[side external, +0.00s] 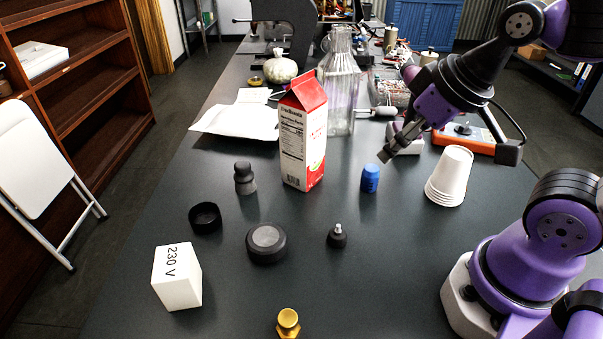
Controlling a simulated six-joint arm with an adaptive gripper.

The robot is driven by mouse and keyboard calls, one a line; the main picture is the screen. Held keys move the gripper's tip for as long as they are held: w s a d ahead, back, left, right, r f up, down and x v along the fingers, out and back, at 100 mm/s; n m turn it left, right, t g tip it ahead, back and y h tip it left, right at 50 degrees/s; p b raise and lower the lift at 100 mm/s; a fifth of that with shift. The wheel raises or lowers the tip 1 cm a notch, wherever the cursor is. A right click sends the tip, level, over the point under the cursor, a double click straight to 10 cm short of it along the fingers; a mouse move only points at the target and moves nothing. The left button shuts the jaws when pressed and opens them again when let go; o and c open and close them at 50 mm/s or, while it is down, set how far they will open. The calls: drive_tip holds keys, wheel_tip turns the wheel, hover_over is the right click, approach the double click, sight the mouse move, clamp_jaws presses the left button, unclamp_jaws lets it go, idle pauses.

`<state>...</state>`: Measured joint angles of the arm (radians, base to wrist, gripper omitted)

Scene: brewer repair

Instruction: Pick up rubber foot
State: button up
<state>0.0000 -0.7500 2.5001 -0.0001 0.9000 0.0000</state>
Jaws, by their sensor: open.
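The rubber foot is most likely the small black domed piece with a light metal tip (337,237). It stands upright on the dark table, right of a wide black round piece with a grey top (266,244). My gripper (393,148) is open and empty, up at the right behind the blue piece. It is above and farther back than the small domed piece and apart from it. Its fingers are small and partly overlap in this view.
A milk carton (304,135), a blue cylinder (370,179), and stacked white cups (450,177) stand behind. A dark knobbed piece (245,179), a black ring (205,218), a white 230 V block (177,277) and a brass piece (288,323) surround it.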

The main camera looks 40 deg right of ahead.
drive_tip(key=n+g+y, duration=0.3)
drive_tip(key=n, duration=0.7)
approach(339, 226)
drive_tip(key=shift+n+y, duration=0.3)
drive_tip(key=x, duration=0.7)
drive_tip(key=shift+d+f, duration=0.2)
drive_tip(key=shift+f, duration=0.15)
drive_tip(key=shift+w+a+f, duration=0.2)
drive_tip(key=shift+w+f, duration=0.05)
drive_tip(key=shift+f, duration=0.3)
clamp_jaws()
